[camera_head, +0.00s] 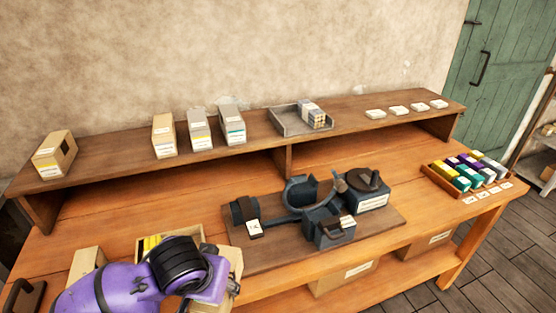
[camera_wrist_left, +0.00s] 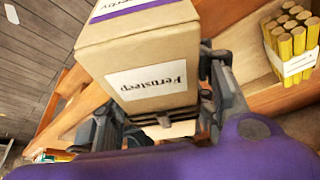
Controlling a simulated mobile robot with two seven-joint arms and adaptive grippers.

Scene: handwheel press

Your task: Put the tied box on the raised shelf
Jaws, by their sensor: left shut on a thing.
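The raised shelf (camera_head: 105,157) runs along the back of the wooden workbench against the wall. My left gripper (camera_wrist_left: 160,105) is shut on a cardboard box (camera_wrist_left: 148,60) with a white label reading "Fernsteep" and a purple-striped label on another face. One finger lies on each side of the box. No string shows on the visible faces. In the head view, my purple left arm ends low over the bench front, and the wrist largely hides the held box. My right gripper is not in view.
Several boxes (camera_head: 163,136) and a grey tray (camera_head: 290,122) stand on the shelf, with white cards (camera_head: 398,110) at its right. Bare shelf lies between the leftmost boxes. A dark handwheel press (camera_head: 320,205) occupies the bench middle. Yellow sticks (camera_wrist_left: 290,45) are near the held box.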

